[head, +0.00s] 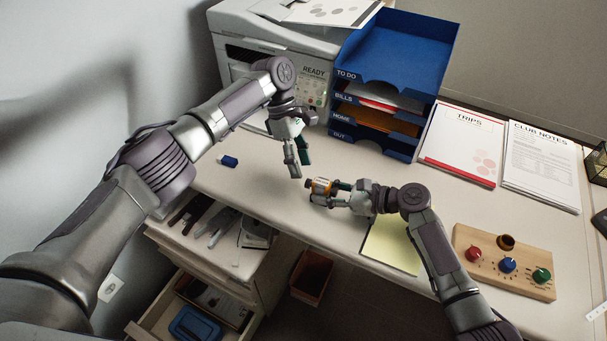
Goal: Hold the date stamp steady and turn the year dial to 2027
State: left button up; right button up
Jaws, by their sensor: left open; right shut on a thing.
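The date stamp (320,187) is a small cylinder with an orange-brown band and a dark end, near the desk's front edge. My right gripper (332,193) is shut on it from the right. The stamp seems to lie sideways, its dark end to the left. The year dial and its digits are too small to read. My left gripper (298,163) is open and empty, pointing down above the desk, a little up and left of the stamp and apart from it.
A printer (240,50) and blue letter trays (372,72) stand behind. A blue eraser-like block (229,161) lies left. A yellow sheet (388,246) lies under my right arm. A wooden knob board (500,275) is at right. An open drawer (165,318) is below.

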aim_at(306, 184)
pick_arm(q)
jog(key=shift+x, duration=1.9)
grip_shut()
